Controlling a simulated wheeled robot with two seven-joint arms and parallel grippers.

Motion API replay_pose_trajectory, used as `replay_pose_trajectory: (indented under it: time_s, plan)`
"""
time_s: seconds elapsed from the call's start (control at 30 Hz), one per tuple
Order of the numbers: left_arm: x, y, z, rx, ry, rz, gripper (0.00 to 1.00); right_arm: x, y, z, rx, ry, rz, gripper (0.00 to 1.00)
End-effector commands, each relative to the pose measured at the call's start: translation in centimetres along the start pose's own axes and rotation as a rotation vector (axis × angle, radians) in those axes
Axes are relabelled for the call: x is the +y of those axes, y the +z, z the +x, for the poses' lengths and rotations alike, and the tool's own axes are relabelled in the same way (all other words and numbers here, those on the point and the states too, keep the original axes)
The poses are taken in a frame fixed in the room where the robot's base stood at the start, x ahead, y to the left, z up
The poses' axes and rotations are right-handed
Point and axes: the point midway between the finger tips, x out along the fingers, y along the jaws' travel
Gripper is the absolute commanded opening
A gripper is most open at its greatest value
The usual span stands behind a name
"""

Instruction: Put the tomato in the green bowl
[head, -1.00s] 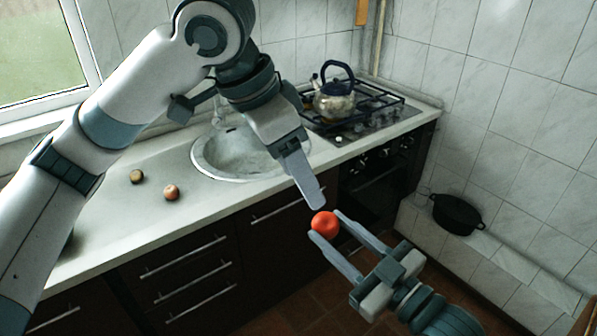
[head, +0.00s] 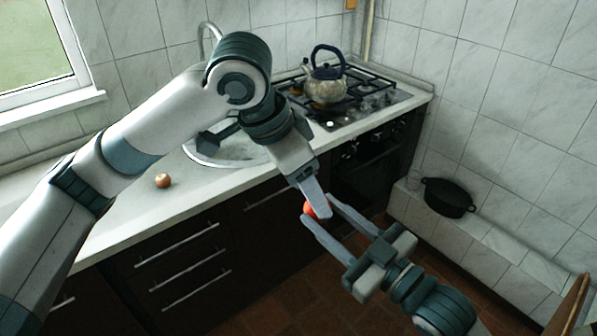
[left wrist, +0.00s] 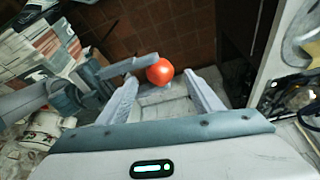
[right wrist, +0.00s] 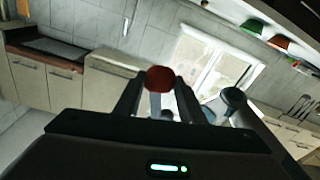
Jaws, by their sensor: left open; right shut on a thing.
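The red tomato (head: 309,209) is between the fingertips of my right gripper (head: 321,212), which is shut on it in the air in front of the counter. My left gripper (head: 314,205) is open, its fingers close by and partly covering the tomato in the head view. In the left wrist view the tomato (left wrist: 160,71) shows at the tips of the left fingers; contact cannot be told. The right wrist view shows the tomato (right wrist: 160,79) at its fingertips. A green bowl (right wrist: 243,23) sits on a shelf-like surface at the upper right there; it is not visible in the head view.
A small brown round item (head: 163,181) lies on the counter (head: 205,192). A kettle (head: 327,83) stands on the stove. A black pot (head: 448,198) rests on the tiled ledge at right. An orange bowl (right wrist: 279,42) is beside the green bowl.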

Motion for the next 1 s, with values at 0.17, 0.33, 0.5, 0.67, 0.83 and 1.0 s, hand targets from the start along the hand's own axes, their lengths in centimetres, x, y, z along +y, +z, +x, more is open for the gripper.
replay_pose_trajectory:
  time_s: [0.17, 0.33, 0.5, 0.67, 0.83, 1.0]
  plan:
    - [0.0, 0.0, 2.4, -0.001, 0.002, 0.0, 0.6, 0.0, 0.0, 0.0, 0.001, 0.0, 0.0, 0.13]
    - [0.0, 0.0, 3.5, 0.0, 0.0, 0.0, 0.6, 0.0, 0.0, 0.0, 0.001, 0.0, 0.0, 0.13]
    - [0.0, 0.0, 3.8, 0.0, 0.0, 0.0, 0.6, 0.0, 0.0, 0.0, 0.001, 0.0, 0.0, 0.13]
    - [0.0, 0.0, 3.8, 0.0, 0.0, 0.0, 0.6, 0.0, 0.0, 0.0, 0.0, 0.0, 0.0, 0.13]
    - [0.0, 0.0, 3.8, 0.0, 0.0, 0.0, 0.29, 0.0, 0.0, 0.0, 0.001, 0.0, 0.0, 0.13]
    - [0.0, 0.0, 3.8, 0.001, 0.0, 0.0, 0.15, 0.0, 0.0, 0.0, 0.0, 0.0, 0.0, 0.51]
